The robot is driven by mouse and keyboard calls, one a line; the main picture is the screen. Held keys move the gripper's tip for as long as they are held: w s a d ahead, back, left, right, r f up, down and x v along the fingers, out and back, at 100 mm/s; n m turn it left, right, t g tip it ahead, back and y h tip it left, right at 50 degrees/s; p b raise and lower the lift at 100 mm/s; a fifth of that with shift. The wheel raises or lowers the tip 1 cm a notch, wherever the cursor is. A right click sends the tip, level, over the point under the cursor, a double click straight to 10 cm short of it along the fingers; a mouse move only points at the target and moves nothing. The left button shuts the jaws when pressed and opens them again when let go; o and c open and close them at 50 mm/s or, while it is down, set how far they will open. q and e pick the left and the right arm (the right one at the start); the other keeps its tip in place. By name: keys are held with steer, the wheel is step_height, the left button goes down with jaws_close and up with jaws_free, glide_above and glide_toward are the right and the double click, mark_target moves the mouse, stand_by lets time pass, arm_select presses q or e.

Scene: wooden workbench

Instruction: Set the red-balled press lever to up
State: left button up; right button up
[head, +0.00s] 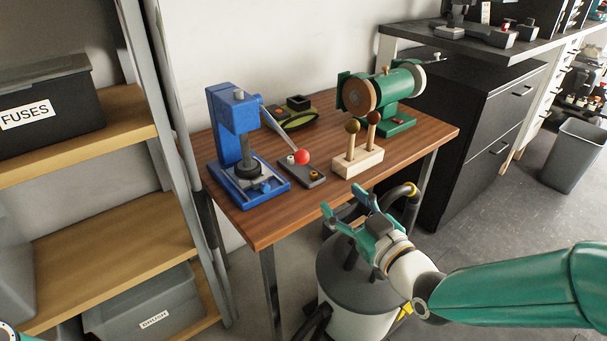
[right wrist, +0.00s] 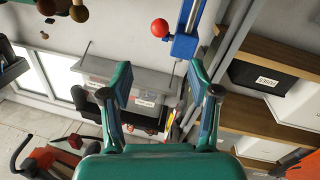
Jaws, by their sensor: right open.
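The blue press (head: 230,118) stands upright at the left of the wooden workbench. Its pale lever (head: 281,128) slants down to the right from the press head and ends in a red ball (head: 302,157), low above the bench. The right wrist view shows the red ball (right wrist: 159,28) and part of the blue press (right wrist: 185,45) near the top, beyond the fingertips. My right gripper (head: 343,202) is open and empty in front of the bench's front edge, apart from the ball, below and right of it in the head view. My left gripper is not in view.
A dark box with buttons (head: 312,179) lies by the ball. A pale block with two ball-topped levers (head: 362,166) stands to its right. A green machine (head: 398,117) and a green-black device (head: 285,119) are behind. A grey-lidded drum (head: 340,300) stands before the bench (head: 265,225).

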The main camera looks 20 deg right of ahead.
mark_target(306, 162)
steer(key=w+a, duration=0.1)
steer(key=w, duration=0.4)
steer(key=w+a, duration=0.1)
steer(key=w, duration=0.5)
steer(key=w+a, duration=0.1)
steer(key=w, duration=0.4)
steer(key=shift+w+a+p, duration=0.1)
steer(key=shift+w+p, duration=0.1)
steer(key=shift+p, duration=0.2)
steer(key=shift+r, duration=0.1)
